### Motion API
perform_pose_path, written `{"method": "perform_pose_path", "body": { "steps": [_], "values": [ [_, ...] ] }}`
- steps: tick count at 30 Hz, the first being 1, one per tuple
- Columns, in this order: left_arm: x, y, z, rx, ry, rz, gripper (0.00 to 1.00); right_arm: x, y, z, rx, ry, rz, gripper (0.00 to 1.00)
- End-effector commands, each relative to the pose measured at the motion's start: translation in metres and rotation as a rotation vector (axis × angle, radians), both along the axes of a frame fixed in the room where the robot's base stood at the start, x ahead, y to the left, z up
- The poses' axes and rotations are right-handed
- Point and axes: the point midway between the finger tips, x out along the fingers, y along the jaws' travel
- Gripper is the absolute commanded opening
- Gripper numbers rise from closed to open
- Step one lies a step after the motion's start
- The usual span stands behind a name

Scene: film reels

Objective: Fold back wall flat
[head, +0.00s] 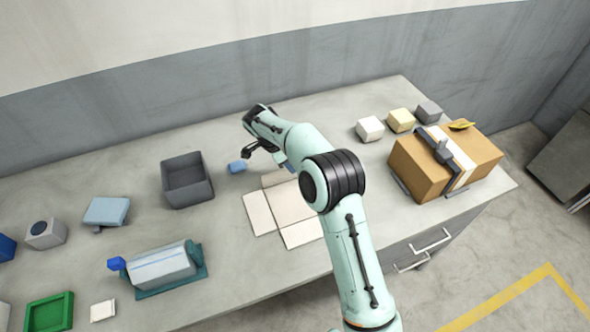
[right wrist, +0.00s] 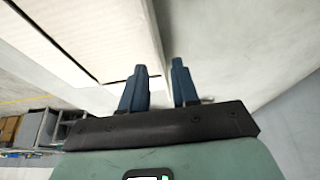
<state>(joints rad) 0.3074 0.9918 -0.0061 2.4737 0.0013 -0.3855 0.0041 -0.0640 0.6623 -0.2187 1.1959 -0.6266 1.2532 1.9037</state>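A cream carton (head: 292,203) with several panels lies opened out on the table. Its left (head: 260,213) and front (head: 302,234) panels look flat. The back panel (head: 275,178) is partly hidden by my right arm, so I cannot tell its tilt. My right gripper (head: 283,161) is over the carton's back side, its fingers mostly hidden in the head view. In the right wrist view its two blue fingers (right wrist: 160,85) stand apart, close to the edge of a cream panel (right wrist: 90,40). I cannot tell whether they touch it. My left gripper is out of view.
A strapped brown box (head: 425,165) and small blocks (head: 401,120) stand to the right. A blue-grey roll (head: 160,267) on a teal stand is front left.

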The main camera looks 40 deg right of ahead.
Motion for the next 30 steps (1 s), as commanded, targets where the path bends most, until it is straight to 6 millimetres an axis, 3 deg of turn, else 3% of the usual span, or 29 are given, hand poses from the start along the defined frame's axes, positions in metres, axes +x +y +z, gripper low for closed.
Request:
{"method": "perform_pose_path", "body": {
  "steps": [3, 9, 20, 23, 24, 30],
  "values": [
    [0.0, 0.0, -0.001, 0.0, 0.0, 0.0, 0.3, -0.003, -0.009, -0.021, 0.001, 0.002, -0.002, 0.3],
    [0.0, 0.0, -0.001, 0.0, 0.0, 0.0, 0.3, -0.004, -0.017, -0.041, 0.0, -0.001, -0.002, 0.3],
    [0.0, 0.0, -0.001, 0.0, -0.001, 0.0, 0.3, -0.004, -0.019, -0.046, 0.001, -0.001, -0.001, 0.3],
    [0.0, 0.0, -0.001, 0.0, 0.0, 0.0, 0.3, -0.004, -0.019, -0.045, 0.001, -0.001, -0.001, 0.04],
    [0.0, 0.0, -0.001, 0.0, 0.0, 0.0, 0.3, -0.004, -0.019, -0.045, 0.001, -0.001, -0.001, 0.0],
    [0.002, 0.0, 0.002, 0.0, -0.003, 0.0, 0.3, -0.003, -0.019, -0.045, 0.001, 0.005, -0.001, 0.0]
  ]
}}
